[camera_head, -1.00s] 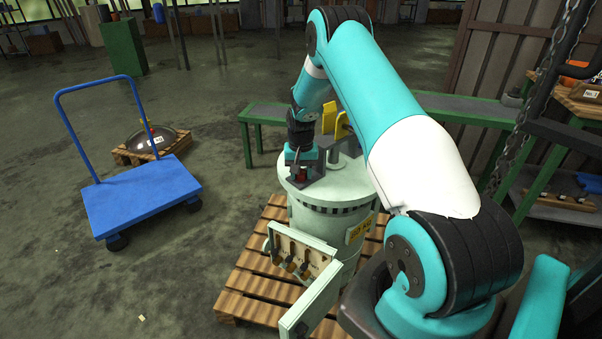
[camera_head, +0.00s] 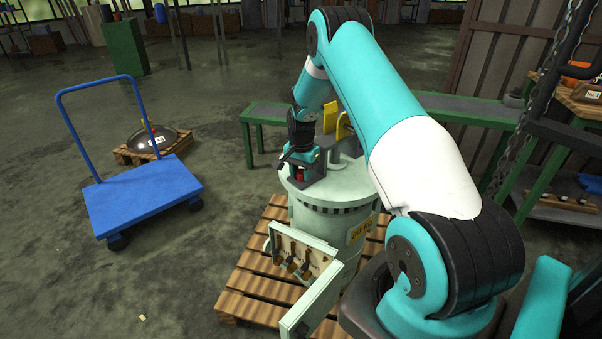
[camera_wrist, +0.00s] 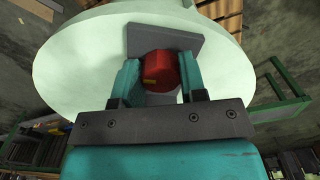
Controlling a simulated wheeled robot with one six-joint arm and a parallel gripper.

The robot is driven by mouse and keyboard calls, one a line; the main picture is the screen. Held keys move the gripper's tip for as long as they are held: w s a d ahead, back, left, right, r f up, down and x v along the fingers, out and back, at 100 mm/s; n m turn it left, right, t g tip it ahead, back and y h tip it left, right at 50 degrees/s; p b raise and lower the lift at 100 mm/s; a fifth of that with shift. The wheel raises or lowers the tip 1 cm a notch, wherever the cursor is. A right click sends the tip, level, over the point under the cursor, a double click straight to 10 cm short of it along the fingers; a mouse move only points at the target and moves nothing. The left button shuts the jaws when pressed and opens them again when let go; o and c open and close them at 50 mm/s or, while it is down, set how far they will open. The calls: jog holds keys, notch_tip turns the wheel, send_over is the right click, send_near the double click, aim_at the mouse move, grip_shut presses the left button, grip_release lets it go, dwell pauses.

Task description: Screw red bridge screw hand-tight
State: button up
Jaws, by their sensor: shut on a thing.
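The red bridge screw (camera_wrist: 159,69) is a red round knob with a small yellow mark, seen in the wrist view between the two teal fingers of my gripper (camera_wrist: 159,76). My gripper is shut on it, one finger on each side. A grey bracket (camera_wrist: 165,38) lies behind the screw on the pale green top of the drum-shaped machine (camera_wrist: 70,70). In the head view my gripper (camera_head: 298,174) points down at the machine's lid, and a little of the red screw (camera_head: 300,174) shows below it. The screw's thread is hidden.
The machine stands on a wooden pallet (camera_head: 245,285), with an open lever panel (camera_head: 292,262) at its front. A yellow part (camera_head: 343,127) rises behind my gripper. A blue cart (camera_head: 140,195) stands to the left, and a green bench (camera_head: 460,112) runs behind.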

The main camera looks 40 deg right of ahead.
aim_at(302, 172)
jog(key=shift+s+d, duration=0.1)
jog(key=shift+s, duration=0.05)
jog(key=o, duration=0.9)
jog(key=shift+r, duration=0.1)
jog(key=shift+r, duration=0.3)
notch_tip(302, 172, up, 17)
jog(key=shift+f, duration=0.2)
